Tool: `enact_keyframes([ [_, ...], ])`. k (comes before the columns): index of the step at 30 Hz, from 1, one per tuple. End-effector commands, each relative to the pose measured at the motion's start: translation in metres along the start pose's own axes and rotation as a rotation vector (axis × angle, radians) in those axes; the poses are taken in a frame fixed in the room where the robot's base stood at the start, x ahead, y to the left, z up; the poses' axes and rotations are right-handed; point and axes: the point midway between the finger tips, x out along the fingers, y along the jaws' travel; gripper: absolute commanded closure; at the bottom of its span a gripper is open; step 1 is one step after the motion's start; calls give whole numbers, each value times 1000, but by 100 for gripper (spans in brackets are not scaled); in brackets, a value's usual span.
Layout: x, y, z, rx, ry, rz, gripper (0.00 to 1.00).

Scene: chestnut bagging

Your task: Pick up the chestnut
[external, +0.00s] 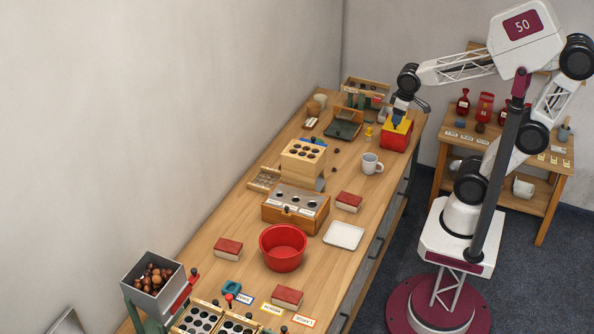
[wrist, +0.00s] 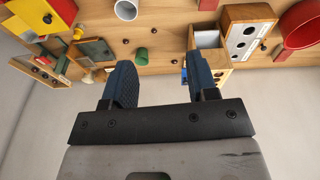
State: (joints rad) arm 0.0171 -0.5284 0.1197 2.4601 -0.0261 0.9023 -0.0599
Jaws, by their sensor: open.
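Small dark brown chestnuts lie loose on the wooden table; one chestnut (external: 335,151) is right of the wooden block with holes, and another lies just below it in the external view. The wrist view shows small dark round items on the table, including one (wrist: 126,41) below the mug; which is the task's chestnut I cannot tell. More chestnuts (external: 153,279) fill a grey hopper at lower left. My gripper (external: 396,120) appears in front of the red and yellow box in the external view. In the wrist view, its blue fingers (wrist: 160,80) are apart with nothing between them.
A white mug (external: 371,163), wooden hole block (external: 303,158), metal-topped box (external: 296,199), red bowl (external: 283,247), white tray (external: 344,235) and several red blocks crowd the table (external: 235,220). The red and yellow box (external: 395,138) stands at the far right. A wall runs along the left.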

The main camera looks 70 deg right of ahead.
Motion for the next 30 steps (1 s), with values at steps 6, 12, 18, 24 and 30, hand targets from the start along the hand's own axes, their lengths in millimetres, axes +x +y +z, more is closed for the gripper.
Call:
enact_keyframes([
  [6, 27, 7, -40, -64, -41, 6, 47],
  [12, 56, 14, -74, -124, -74, 8, 47],
  [18, 89, 21, -106, -186, -108, 8, 47],
  [24, 127, 28, -135, -247, -143, 4, 47],
  [30, 169, 35, -160, -308, -177, -3, 47],
])
